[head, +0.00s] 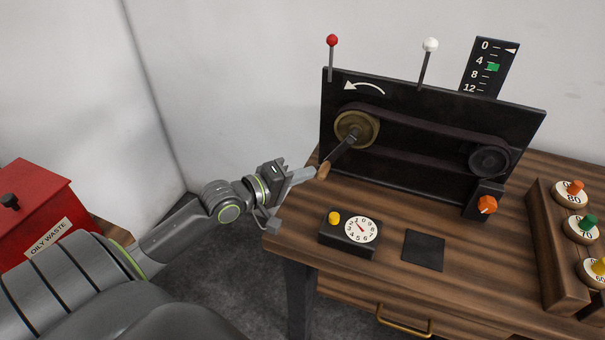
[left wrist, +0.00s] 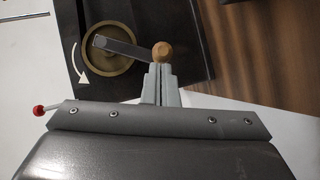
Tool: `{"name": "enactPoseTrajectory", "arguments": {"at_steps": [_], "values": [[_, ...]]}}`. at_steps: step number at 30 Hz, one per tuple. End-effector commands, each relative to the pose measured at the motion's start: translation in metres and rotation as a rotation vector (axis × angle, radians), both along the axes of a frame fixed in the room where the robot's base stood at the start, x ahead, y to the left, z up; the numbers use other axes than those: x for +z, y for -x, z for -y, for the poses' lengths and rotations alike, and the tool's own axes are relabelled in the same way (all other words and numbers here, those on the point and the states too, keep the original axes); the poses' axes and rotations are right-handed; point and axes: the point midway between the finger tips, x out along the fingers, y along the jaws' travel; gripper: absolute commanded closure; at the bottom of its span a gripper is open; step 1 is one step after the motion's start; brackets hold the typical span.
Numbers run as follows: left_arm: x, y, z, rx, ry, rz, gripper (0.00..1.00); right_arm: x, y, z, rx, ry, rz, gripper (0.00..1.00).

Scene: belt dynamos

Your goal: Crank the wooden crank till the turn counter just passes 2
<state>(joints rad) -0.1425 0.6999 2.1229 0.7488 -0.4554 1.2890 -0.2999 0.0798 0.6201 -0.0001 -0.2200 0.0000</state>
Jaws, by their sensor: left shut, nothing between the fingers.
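The crank is a dark arm on a brass wheel (head: 357,128), ending in a wooden handle (head: 324,170) low and to the left of the wheel. My left gripper (head: 313,173) is shut, with its fingertips right at the handle. In the left wrist view the round end of the wooden handle (left wrist: 163,52) shows just beyond the closed fingertips (left wrist: 160,67), not between them; I cannot tell if they touch. The turn counter (head: 361,230) is a white dial with a red pointer on a black box; its exact reading is too small to tell. My right gripper is not in view.
A belt runs from the brass wheel to a dark pulley (head: 489,160) on the black panel. A white curved arrow (head: 365,88) points left. An orange knob (head: 487,204), a black pad (head: 423,250) and a wooden rack (head: 551,240) stand to the right. A red bin (head: 40,205) is at left.

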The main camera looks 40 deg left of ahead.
Motion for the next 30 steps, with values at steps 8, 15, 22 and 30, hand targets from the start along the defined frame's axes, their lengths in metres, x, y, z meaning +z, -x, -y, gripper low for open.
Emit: {"name": "enactPoseTrajectory", "arguments": {"at_steps": [8,15,22,30], "values": [[-0.006,-0.001,0.003,0.0,0.05,0.01,1.0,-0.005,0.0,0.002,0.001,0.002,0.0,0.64],[-0.013,-0.002,0.01,0.001,0.134,0.031,1.0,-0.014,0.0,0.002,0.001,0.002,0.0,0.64],[-0.026,-0.005,0.023,0.001,0.294,0.069,1.0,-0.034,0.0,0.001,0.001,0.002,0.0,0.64],[-0.033,-0.009,0.038,0.001,0.482,0.114,1.0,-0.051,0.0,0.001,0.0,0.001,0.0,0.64]]}}
